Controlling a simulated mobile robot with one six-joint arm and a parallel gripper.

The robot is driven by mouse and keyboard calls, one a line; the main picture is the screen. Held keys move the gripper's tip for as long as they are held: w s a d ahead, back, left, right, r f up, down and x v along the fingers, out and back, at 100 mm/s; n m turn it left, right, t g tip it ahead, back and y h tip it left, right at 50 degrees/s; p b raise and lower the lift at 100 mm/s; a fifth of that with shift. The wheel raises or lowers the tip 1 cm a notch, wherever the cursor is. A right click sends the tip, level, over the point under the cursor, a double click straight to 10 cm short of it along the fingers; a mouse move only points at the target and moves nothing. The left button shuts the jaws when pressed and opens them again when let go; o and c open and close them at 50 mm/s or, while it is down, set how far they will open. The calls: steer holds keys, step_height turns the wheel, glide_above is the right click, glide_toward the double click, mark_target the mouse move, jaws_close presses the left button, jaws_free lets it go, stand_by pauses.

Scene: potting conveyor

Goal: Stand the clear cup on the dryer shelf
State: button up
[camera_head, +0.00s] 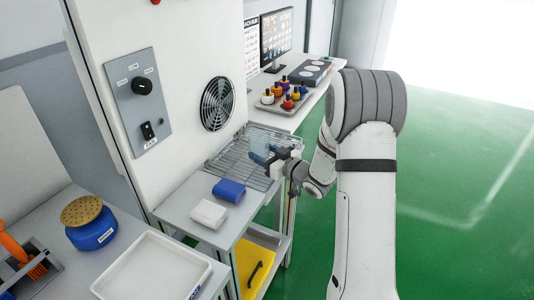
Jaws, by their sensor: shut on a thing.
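The clear cup (259,146) is a pale, see-through shape at my gripper, over the wire dryer shelf (235,166). My gripper (272,160) is shut on the cup from the right side. The cup looks roughly upright. I cannot tell whether its base touches the wires or hangs just above them. The gripper's fingers are small and partly hidden behind the dark gripper body. The dryer shelf is a metal rack below the round fan (217,104) in the white panel.
A blue block (229,190) and a white block (208,213) lie in front of the rack. A tray of several small bottles (281,98) stands behind it. Green floor lies right.

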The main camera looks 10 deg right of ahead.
steer(key=shift+f, duration=0.2)
steer(key=o, duration=1)
steer(key=shift+o, duration=0.2)
steer(key=shift+r, duration=0.1)
